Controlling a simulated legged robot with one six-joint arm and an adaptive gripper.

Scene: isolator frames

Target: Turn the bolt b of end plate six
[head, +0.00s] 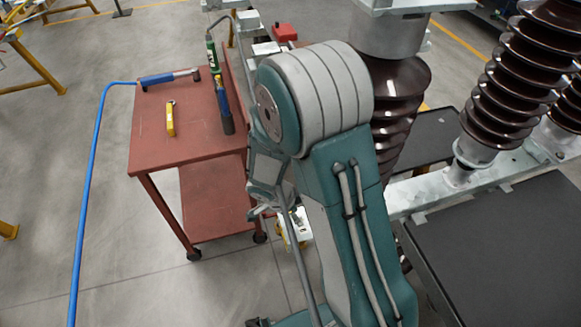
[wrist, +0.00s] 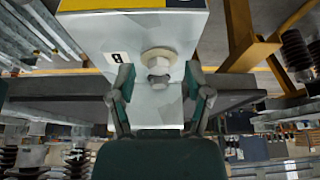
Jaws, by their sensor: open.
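In the wrist view, a pale end plate (wrist: 160,28) faces me, with a yellow and black strip at its top edge. A bolt (wrist: 159,57) with a round washer sits in its face, and its hex head points towards me. A small white tag with a dark character like B (wrist: 115,57) is left of the bolt. My gripper (wrist: 160,72) is open and empty, with one finger on either side of the bolt head in the picture. I cannot tell whether the fingers touch it. In the head view my arm hides the bolt, and I cannot make out the gripper.
A red cart (head: 160,137) stands left of my arm in the head view, with a blue-handled tool (head: 170,77), a yellow tool (head: 170,119) and a green tool (head: 217,75) on it. Brown ribbed insulators (head: 505,90) and a dark platform (head: 500,255) are at the right.

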